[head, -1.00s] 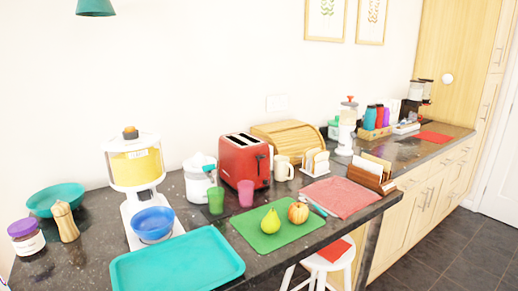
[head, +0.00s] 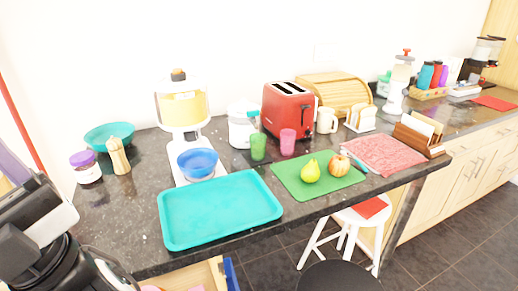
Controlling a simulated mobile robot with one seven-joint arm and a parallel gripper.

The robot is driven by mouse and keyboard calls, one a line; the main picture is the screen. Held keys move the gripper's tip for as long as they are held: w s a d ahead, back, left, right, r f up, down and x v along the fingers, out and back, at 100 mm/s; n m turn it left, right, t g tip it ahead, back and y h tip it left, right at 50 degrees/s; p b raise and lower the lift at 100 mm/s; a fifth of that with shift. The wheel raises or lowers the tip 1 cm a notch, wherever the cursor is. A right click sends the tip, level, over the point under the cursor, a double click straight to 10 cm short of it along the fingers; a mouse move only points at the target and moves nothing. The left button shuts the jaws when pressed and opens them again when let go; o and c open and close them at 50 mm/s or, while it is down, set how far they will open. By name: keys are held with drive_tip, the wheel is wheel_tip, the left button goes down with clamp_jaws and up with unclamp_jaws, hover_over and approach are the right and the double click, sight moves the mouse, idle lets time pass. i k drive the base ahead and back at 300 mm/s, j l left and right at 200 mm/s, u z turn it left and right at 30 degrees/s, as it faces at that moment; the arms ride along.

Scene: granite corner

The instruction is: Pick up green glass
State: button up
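The green glass (head: 258,147) is a small translucent tumbler standing upright on the dark granite counter (head: 130,226). It stands in front of the white juicer, just left of a pink glass (head: 287,142), with a narrow gap between them. The green chopping board is in front of it to the right. Dark and white links of my arm show at the lower left, well away from the glass. I cannot make out my gripper's fingers in the head view.
A teal tray (head: 220,210) lies at the counter's front. A red toaster (head: 288,108) stands behind the glasses. A green board (head: 317,176) holds a pear (head: 310,171) and another fruit (head: 338,165). An open drawer (head: 188,277) and a white stool (head: 352,222) are below the counter.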

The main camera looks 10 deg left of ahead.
sight(258, 147)
drive_tip(key=j+u, duration=0.15)
drive_tip(key=u, duration=0.2)
drive_tip(key=j+u, duration=0.15)
drive_tip(key=u, duration=0.2)
drive_tip(key=i+j+u, duration=0.1)
drive_tip(key=i+u, duration=0.15)
drive_tip(key=i, duration=0.45)
